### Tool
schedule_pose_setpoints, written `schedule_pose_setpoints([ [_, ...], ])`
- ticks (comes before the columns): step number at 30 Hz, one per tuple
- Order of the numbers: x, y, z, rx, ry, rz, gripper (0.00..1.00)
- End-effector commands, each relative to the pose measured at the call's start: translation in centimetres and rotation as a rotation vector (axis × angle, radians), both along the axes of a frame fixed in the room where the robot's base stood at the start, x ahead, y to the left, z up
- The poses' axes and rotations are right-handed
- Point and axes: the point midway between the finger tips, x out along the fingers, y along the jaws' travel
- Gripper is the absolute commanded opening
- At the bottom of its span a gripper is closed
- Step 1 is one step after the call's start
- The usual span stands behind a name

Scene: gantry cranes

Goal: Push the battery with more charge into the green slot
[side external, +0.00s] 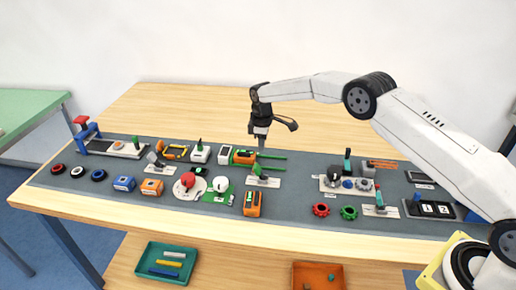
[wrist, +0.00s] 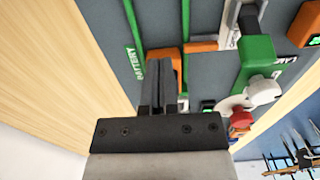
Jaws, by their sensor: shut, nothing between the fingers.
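My gripper (side external: 261,149) is shut and empty, pointing down beside the green slot, whose two rails (side external: 274,157) run to the right. In the wrist view the shut fingers (wrist: 158,68) are over the space between the green rails (wrist: 185,35), by a "BATTERY" label. An orange battery-like block (side external: 243,157) sits at the left end of the slot; in the wrist view its orange part (wrist: 164,53) is partly hidden behind my fingers. I cannot tell whether they touch. Another orange block with a dark face (side external: 252,205) stands nearer the front edge. Charge readings are too small to read.
A white device (side external: 225,153) stands just left of the slot. A small lever plate (side external: 264,180) lies in front of it. A red knob (side external: 188,180) and a white knob (side external: 220,185) are to the left. Bare wooden table (side external: 200,110) lies behind the grey mat.

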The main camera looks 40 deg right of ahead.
Motion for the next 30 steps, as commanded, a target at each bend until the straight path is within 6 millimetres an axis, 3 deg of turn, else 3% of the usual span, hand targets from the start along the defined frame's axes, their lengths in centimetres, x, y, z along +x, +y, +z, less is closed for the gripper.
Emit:
schedule_pose_setpoints([
  [12,0.0,0.0,2.9,0.000,-0.001,0.000,0.00],
  [30,-0.2,0.0,3.6,0.000,-0.004,-0.011,0.00],
])
